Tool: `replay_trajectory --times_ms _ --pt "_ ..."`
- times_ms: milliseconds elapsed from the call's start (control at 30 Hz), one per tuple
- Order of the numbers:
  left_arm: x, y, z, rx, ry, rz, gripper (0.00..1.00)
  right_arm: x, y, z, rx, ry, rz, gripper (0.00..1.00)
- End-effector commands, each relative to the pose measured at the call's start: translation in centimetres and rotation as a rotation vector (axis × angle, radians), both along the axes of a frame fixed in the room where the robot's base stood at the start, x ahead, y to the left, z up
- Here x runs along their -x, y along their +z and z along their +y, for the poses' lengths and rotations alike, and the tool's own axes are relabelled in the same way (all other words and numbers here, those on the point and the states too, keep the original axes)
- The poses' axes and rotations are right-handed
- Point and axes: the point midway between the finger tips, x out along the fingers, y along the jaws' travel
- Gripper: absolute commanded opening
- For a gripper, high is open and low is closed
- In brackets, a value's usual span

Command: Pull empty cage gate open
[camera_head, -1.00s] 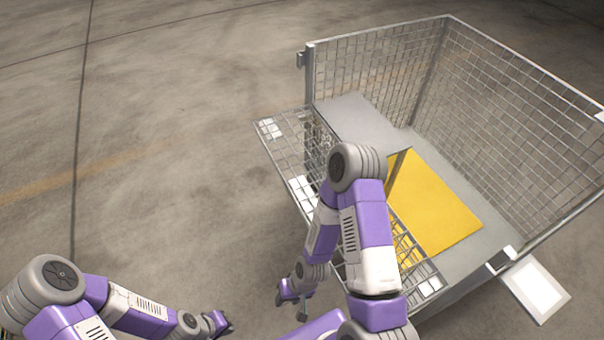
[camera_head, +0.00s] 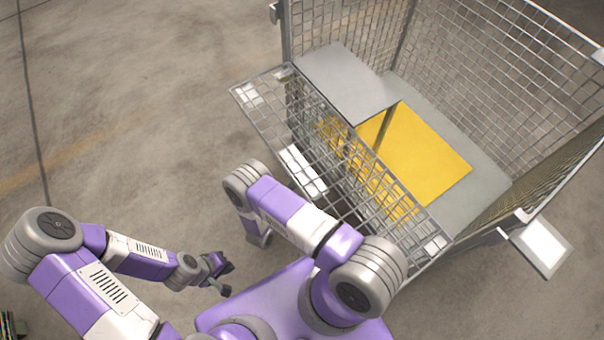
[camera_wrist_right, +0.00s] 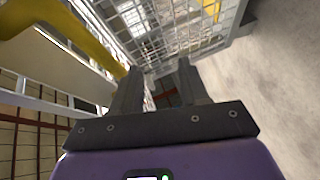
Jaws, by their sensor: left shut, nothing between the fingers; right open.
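The wire-mesh cage (camera_head: 430,50) stands at the upper right, with a grey shelf (camera_head: 345,80) and a yellow panel (camera_head: 425,150) inside and no load visible. Its mesh gate panel (camera_head: 335,135) slants across the near side, with a white plate (camera_head: 303,170) on it. My left gripper (camera_head: 222,275) is shut and empty over the floor, left of the gate and apart from it. My right arm bends in front of the gate; its gripper is hidden in the head view. In the right wrist view my right gripper (camera_wrist_right: 160,88) is open, with nothing clearly between its fingers and mesh beyond.
A white plate on a bracket (camera_head: 541,247) sticks out at the cage's near right corner. The concrete floor (camera_head: 130,110) on the left is clear. In the right wrist view a yellow bar (camera_wrist_right: 80,35) and pale panels lie close on the left.

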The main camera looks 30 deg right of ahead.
Motion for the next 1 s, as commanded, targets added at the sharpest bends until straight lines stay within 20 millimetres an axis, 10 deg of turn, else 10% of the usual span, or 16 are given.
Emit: replay_trajectory --times_ms 300,1000 --pt "0.0 0.1 0.0 0.000 0.000 -0.001 0.00 2.5 3.4 1.3 0.437 -0.094 0.045 0.44" --pt "0.0 -0.7 0.0 0.000 0.000 0.000 0.00 -0.7 4.8 -5.1 0.449 -0.100 0.047 0.44"
